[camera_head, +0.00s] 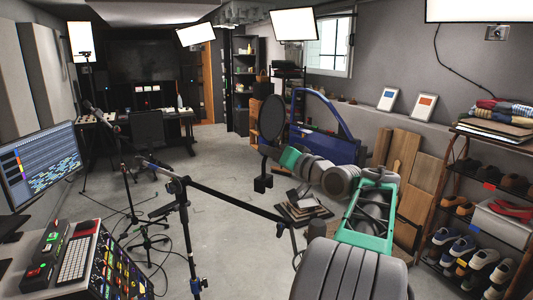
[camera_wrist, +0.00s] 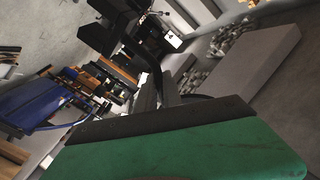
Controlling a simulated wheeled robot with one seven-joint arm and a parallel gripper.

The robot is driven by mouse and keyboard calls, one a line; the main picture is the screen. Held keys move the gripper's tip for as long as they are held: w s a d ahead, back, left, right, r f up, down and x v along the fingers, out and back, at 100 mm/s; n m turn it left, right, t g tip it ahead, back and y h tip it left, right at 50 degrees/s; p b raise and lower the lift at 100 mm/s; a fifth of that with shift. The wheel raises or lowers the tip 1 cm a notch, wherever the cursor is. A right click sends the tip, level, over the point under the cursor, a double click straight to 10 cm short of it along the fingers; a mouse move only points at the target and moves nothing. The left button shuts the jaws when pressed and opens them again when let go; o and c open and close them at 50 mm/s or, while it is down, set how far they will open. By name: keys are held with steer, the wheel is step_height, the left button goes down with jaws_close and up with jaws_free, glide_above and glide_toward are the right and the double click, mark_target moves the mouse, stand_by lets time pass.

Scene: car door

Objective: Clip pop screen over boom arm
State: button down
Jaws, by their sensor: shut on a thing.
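The pop screen (camera_head: 272,117) is a round black disc held upright in mid-air in the head view. Its black clip (camera_head: 262,184) hangs below my gripper (camera_head: 279,154). My green and grey gripper is shut on the pop screen's stem. In the wrist view a green finger fills the bottom, and dark parts, seemingly the stem and clip (camera_wrist: 98,38), extend beyond it. The boom arm (camera_head: 232,200) is a thin black bar sloping down to the right on a stand (camera_head: 190,240). In the picture the clip is above the boom arm, apart from it.
A blue car door (camera_head: 325,128) leans against the back right wall. Wooden boards (camera_head: 405,155) and a shoe rack (camera_head: 480,215) stand at right. A desk with a monitor (camera_head: 42,163) and mixers is at left. Open floor (camera_head: 225,160) lies behind the stand.

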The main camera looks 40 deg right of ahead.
mark_target(268, 175)
steer(key=shift+f+b, duration=2.25)
steer(key=shift+f, duration=0.6)
steer(key=shift+b, duration=0.4)
steer(key=shift+f+b, duration=0.3)
steer(key=shift+f, duration=0.1)
steer(key=shift+f+b, duration=1.4)
steer(key=shift+f, duration=0.25)
steer(key=c, duration=1.4)
jaws_free()
steer(key=shift+a, duration=0.1)
